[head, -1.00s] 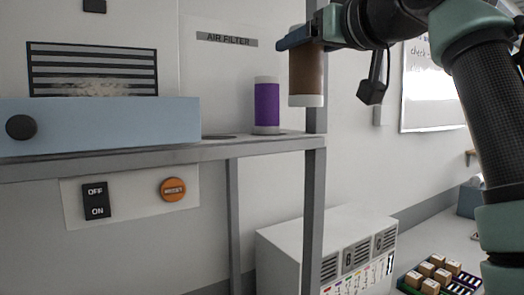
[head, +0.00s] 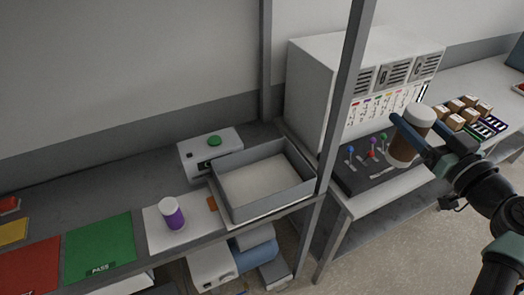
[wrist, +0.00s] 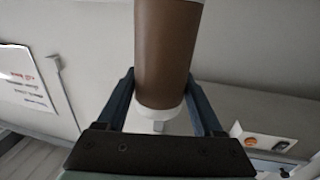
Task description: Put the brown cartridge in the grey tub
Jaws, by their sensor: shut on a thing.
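The brown cartridge (head: 408,140) has white end caps and is held upright, slightly tilted, in my gripper (head: 415,138). In the wrist view the cartridge (wrist: 165,55) stands between the two blue fingers, which touch its sides. The grey tub (head: 228,206) is an open rectangular box on the shelf at the middle of the head view, left of my gripper. Its pale floor looks empty. My gripper is apart from the tub, on the far side of the shelf's upright post.
A grey post (head: 345,95) rises at the tub's right corner. A white box with a green button (head: 211,149) stands behind the tub, and a purple cartridge (head: 172,215) at its left. Green (head: 100,247) and red mats lie further left. A white cabinet (head: 320,85) stands behind my gripper.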

